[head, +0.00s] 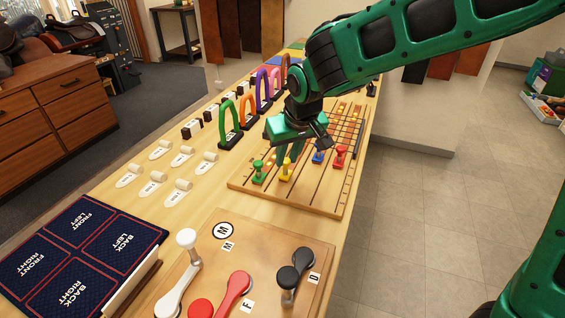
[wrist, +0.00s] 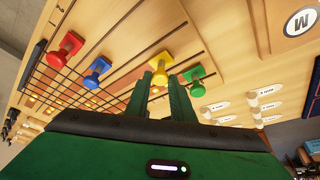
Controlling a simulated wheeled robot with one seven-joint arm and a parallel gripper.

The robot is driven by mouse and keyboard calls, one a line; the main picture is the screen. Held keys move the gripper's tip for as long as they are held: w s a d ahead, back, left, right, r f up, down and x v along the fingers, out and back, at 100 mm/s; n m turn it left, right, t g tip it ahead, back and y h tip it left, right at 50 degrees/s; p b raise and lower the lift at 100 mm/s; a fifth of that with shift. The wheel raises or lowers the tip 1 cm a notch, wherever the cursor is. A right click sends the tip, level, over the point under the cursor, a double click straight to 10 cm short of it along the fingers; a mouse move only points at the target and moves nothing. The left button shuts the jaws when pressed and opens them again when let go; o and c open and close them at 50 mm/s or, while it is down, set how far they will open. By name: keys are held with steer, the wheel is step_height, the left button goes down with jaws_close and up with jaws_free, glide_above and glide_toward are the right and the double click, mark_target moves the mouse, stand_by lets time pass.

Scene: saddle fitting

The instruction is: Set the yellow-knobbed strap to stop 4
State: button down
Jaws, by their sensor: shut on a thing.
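The strap board (head: 316,205) lies on the bench with dark slots running along it. The yellow knob (head: 286,172) stands upright in its slot near the board's front end. My gripper (head: 285,158) reaches down over it from behind. In the wrist view, the yellow knob (wrist: 162,61) has its top between the two fingertips of my gripper (wrist: 161,84), which are shut on it. The fingers partly hide the knob.
A green knob (head: 258,171) stands close left of the yellow one. A blue knob (head: 318,155) and a red knob (head: 339,158) stand to the right. A lever panel (head: 262,262) lies in front, and a green arch (head: 226,128) stands left of the board.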

steer(key=c, duration=1.5)
jaws_free()
steer(key=shift+c, duration=0.2)
steer(key=shift+r, duration=0.1)
steer(key=v, duration=1)
steer(key=shift+r, duration=0.3)
steer(key=shift+d, duration=0.2)
